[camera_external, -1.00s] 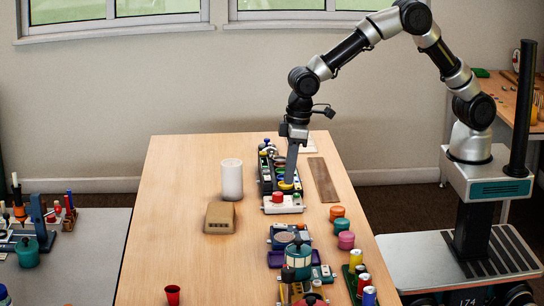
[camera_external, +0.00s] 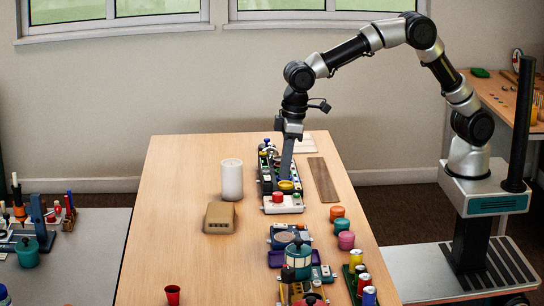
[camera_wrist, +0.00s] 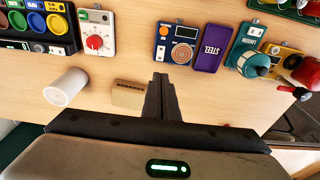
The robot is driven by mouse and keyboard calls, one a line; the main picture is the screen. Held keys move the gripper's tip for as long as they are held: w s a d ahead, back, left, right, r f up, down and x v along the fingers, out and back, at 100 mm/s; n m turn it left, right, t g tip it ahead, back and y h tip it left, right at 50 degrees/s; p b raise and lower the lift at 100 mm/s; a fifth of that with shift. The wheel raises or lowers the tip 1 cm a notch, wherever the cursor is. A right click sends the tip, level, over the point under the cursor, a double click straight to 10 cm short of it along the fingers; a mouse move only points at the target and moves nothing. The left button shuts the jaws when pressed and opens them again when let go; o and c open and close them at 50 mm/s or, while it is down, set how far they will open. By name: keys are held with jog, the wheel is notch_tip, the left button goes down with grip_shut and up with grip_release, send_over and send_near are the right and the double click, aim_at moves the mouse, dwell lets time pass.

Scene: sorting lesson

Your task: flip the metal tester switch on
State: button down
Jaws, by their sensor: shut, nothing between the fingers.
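A blue box with a round copper-coloured disc, which looks like the metal tester (camera_external: 279,239), sits on the table's right half. In the wrist view the tester (camera_wrist: 163,38) shows small white parts left of its disc; the switch position is too small to tell. A purple plate marked STEEL (camera_wrist: 213,47) lies right beside it. My gripper (camera_external: 286,178) is shut and empty, pointing down above the far panel with coloured rings, beyond the tester. In the wrist view its fingertips (camera_wrist: 160,77) show below the tester, apart from it in the picture.
A white box with a red knob (camera_wrist: 94,42) stands between the ring panel (camera_wrist: 40,45) and the tester. A white cylinder (camera_external: 232,180) and a tan block (camera_external: 219,217) stand to the left. Coloured jars (camera_external: 346,240) stand right. The table's left side is mostly clear.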

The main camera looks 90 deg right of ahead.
aim_at(276, 224)
jog(key=f+b, duration=0.1)
jog(key=f, duration=0.3)
jog(key=w+f+b, duration=0.1)
jog(key=f, duration=0.4)
jog(key=w+f+b, duration=0.1)
jog(key=f, duration=0.3)
jog(key=shift+f, duration=0.4)
jog(key=shift+f, duration=0.25)
jog(key=shift+s+r, duration=0.1)
jog(key=shift+s, duration=0.7)
jog(key=shift+r, duration=0.1)
notch_tip(276, 224, up, 14)
jog(key=s+p, duration=0.1)
jog(key=p, duration=0.3)
jog(key=shift+s+p, duration=0.3)
jog(key=shift+s, duration=0.1)
